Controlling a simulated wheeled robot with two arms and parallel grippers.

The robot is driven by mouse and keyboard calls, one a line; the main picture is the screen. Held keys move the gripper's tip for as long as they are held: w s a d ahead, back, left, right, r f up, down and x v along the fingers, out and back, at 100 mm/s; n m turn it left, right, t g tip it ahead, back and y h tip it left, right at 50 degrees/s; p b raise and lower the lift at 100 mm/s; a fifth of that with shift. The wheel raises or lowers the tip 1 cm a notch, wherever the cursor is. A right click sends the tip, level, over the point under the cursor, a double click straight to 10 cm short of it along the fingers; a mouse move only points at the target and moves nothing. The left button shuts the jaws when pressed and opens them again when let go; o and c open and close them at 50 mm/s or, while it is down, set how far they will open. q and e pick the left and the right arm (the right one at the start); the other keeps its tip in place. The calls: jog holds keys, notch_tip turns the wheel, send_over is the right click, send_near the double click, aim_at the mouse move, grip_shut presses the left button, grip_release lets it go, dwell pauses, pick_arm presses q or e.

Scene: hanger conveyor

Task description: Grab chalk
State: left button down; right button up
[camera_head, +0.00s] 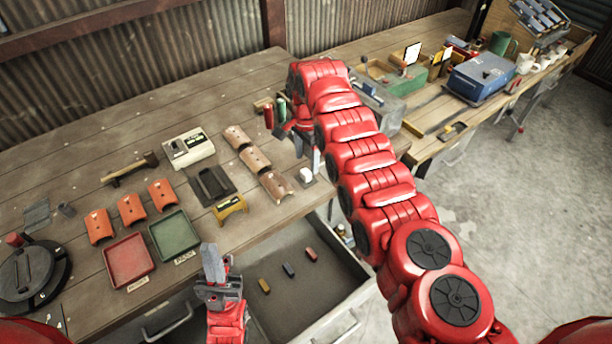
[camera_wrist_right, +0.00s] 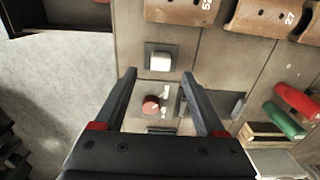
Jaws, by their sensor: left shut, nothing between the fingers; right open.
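Three small sticks that look like chalk, yellow (camera_head: 264,285), blue (camera_head: 289,269) and red (camera_head: 311,254), lie apart in the open drawer (camera_head: 345,290). My left gripper (camera_head: 211,255) is shut and empty at the drawer's left side, left of the yellow stick. My right gripper (camera_head: 306,150) is above the workbench near its front edge, behind the drawer. In the right wrist view its fingers (camera_wrist_right: 160,78) are open with nothing held between them. A white block on a small plate (camera_wrist_right: 160,62) shows just beyond the fingertips, and a red knob (camera_wrist_right: 151,104) shows between them.
On the workbench stand a red tray (camera_head: 130,260), a green tray (camera_head: 174,236), several orange-brown curved pieces (camera_head: 132,209) and a white box (camera_head: 188,147). Most of the drawer floor is bare.

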aim_at(306, 172)
notch_tip(306, 172, down, 5)
jog(key=shift+r+b, duration=0.1)
jog(key=shift+b, duration=0.85)
jog(key=shift+a, duration=0.1)
jog(key=shift+r, duration=0.1)
grip_shut()
